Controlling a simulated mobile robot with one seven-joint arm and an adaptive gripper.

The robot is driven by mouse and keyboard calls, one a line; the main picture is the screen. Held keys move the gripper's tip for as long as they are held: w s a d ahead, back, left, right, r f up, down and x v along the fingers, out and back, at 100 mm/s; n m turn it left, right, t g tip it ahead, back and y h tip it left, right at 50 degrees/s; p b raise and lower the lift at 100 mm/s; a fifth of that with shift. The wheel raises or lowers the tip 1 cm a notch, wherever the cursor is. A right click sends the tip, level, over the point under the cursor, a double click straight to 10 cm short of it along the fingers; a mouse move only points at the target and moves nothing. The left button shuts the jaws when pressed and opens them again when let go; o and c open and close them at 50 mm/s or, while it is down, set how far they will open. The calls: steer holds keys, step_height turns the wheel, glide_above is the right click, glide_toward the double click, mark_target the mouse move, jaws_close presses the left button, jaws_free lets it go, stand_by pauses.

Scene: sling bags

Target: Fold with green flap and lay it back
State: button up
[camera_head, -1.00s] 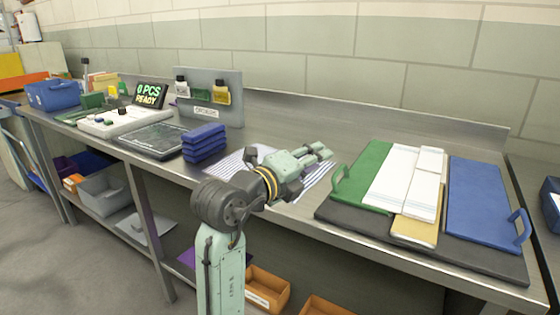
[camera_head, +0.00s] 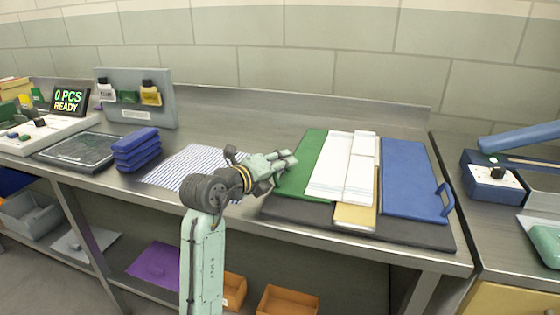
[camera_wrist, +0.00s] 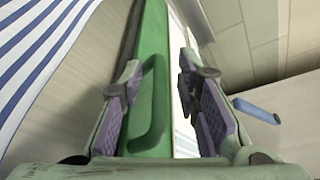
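The green flap (camera_head: 311,152) lies flat on the left of a dark folding board (camera_head: 430,236). A folded white cloth (camera_head: 343,165) lies flat beside it and partly over it. My gripper (camera_head: 290,158) is at the left edge of the green flap and hides its handle in the head view. In the wrist view, my gripper (camera_wrist: 160,75) is open, with its purple-padded fingers on either side of the green handle (camera_wrist: 152,112). The fingers look apart from the handle. A blue flap (camera_head: 408,180) with a handle lies flat on the right, and a tan panel (camera_head: 356,216) shows at the front.
A striped cloth (camera_head: 185,166) lies left of the board, beside a stack of blue folded bags (camera_head: 137,150). A display (camera_head: 70,100) reads 0 PCS READY. A blue device (camera_head: 492,180) stands on the right-hand table. The bench behind the board is clear.

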steer(key=shift+w+d, duration=0.1)
steer(key=shift+w, duration=0.05)
steer(key=shift+c, duration=0.2)
jaws_close()
stand_by(0.7)
